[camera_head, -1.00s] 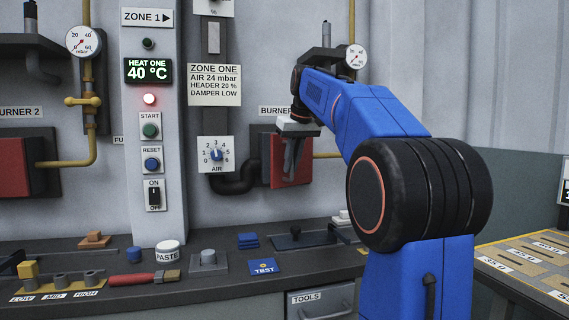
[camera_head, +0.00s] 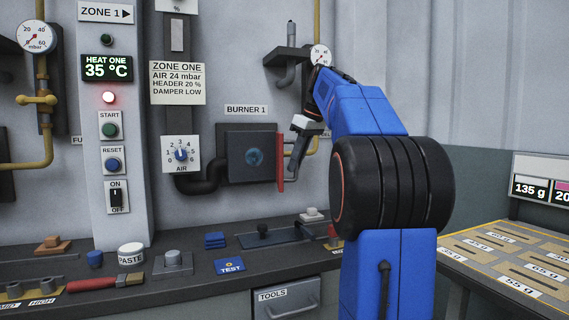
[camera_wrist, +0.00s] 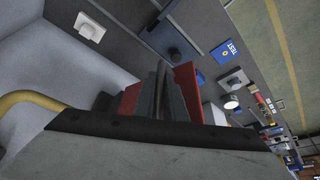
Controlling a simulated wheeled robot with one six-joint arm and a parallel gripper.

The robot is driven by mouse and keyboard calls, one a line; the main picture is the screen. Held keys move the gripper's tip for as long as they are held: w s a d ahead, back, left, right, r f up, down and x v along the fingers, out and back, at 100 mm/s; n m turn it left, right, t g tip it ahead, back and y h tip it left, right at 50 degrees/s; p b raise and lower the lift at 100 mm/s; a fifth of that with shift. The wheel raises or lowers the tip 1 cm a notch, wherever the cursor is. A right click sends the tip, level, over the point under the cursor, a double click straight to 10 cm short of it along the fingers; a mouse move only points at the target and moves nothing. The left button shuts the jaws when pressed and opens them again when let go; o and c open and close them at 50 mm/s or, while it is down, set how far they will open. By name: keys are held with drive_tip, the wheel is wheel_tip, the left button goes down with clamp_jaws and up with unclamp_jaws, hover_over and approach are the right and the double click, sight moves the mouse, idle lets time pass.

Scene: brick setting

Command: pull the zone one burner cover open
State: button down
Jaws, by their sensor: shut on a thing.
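The zone one burner cover is the red panel (camera_head: 281,162) under the BURNER 1 label (camera_head: 246,110). It stands swung out to the right, nearly edge-on in the head view. In the wrist view the cover's red face (camera_wrist: 187,88) shows beside my gripper's dark fingers (camera_wrist: 162,82). The exact grip point is hidden by the fingers.
A dark bench (camera_head: 140,262) runs below with a paste pot (camera_head: 131,256), brush (camera_head: 92,283), blue TEST pad (camera_head: 229,266) and a black-knobbed plate (camera_head: 263,232). A yellow pipe (camera_head: 316,140) and wall bracket (camera_head: 287,57) are near my arm. The wall left of the housing holds the AIR dial (camera_head: 180,154).

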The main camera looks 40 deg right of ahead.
drive_tip(key=shift+s+d, duration=0.2)
drive_tip(key=shift+d, duration=2.15)
drive_tip(key=c, duration=1.8)
unclamp_jaws()
